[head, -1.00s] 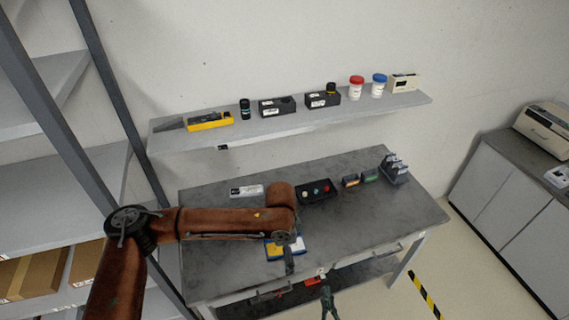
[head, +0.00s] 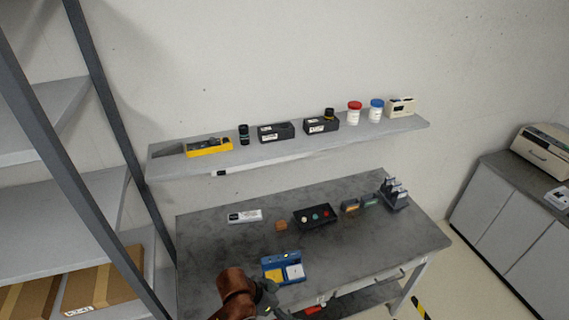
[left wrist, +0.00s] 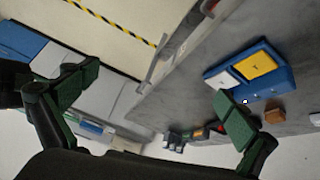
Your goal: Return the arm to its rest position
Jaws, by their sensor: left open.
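My left arm shows only as a short reddish-brown link at the bottom of the head view. Its left gripper (head: 274,300) is at the table's front edge, just in front of the blue tray, and is partly cut off by the frame. In the left wrist view the two green-padded fingers stand wide apart with nothing between them, so the left gripper (left wrist: 158,100) is open and empty. My right gripper is not in view.
The grey table (head: 350,240) carries a blue tray (head: 283,257) with yellow and white squares, a brown block (head: 281,226) and a black button box (head: 318,216). A loaded wall shelf (head: 300,145) is behind. A metal rack (head: 75,150) stands left.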

